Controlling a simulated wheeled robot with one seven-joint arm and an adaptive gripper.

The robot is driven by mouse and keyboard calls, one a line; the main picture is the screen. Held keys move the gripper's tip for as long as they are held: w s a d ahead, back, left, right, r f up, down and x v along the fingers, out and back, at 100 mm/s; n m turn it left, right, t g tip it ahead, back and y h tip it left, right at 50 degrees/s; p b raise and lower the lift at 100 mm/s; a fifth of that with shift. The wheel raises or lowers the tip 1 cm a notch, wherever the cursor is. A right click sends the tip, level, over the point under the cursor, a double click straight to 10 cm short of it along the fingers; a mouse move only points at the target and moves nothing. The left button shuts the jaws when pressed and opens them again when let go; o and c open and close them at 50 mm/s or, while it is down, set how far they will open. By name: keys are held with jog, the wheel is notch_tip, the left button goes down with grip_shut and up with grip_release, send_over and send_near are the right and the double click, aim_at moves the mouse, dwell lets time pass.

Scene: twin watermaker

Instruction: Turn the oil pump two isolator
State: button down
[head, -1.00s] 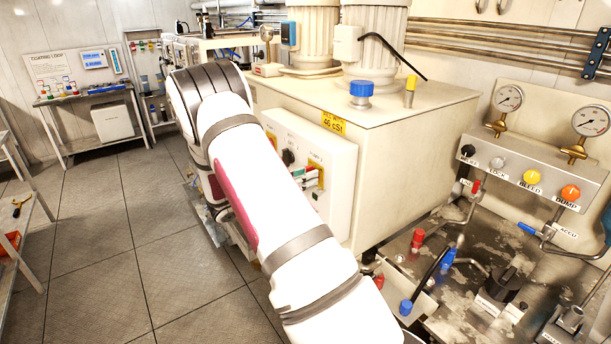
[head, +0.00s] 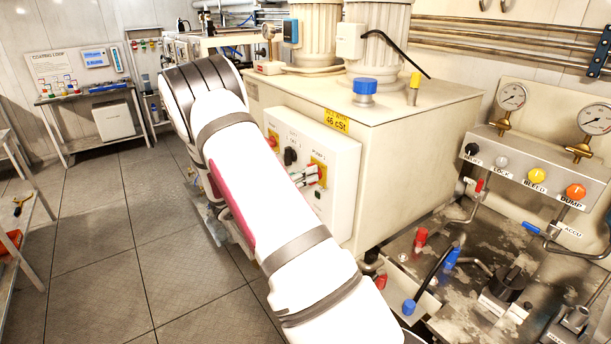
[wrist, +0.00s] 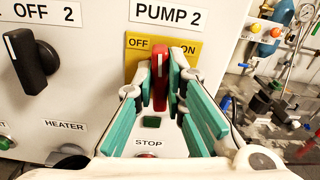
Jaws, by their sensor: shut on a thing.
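The oil pump two isolator is a red handle (wrist: 160,80) on a yellow plate (wrist: 186,50) marked OFF and ON, under a PUMP 2 label. In the wrist view the handle stands about upright, its white mark at the top. My gripper (wrist: 161,95) has its green-padded fingers on either side of the handle and is shut on it. In the head view my gripper (head: 310,175) is at the right part of the white control panel (head: 340,205), where the fingers partly hide the handle.
A black selector knob (wrist: 32,62) sits left of the isolator. A green button (wrist: 152,121) and a red button marked STOP lie just below my fingers. A HEATER label (wrist: 65,126) is at lower left. A valve bench (head: 430,270) stands to the right; open floor (head: 120,240) lies left.

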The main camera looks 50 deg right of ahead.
jog(key=shift+w+f+n+b, duration=0.15)
jog(key=shift+n+b, duration=0.35)
jog(key=shift+n, duration=2.25)
jog(key=shift+w+f+n+b, duration=0.15)
jog(key=shift+n+b, duration=0.3)
jog(key=shift+n, duration=2.25)
jog(key=shift+w+f+n+b, duration=0.15)
jog(key=shift+n+b, duration=0.35)
jog(key=shift+n, duration=2.25)
jog(key=c, duration=1.6)
grip_release()
jog(key=shift+c, duration=0.2)
jog(key=v, duration=1.2)
jog(key=shift+s, duration=0.1)
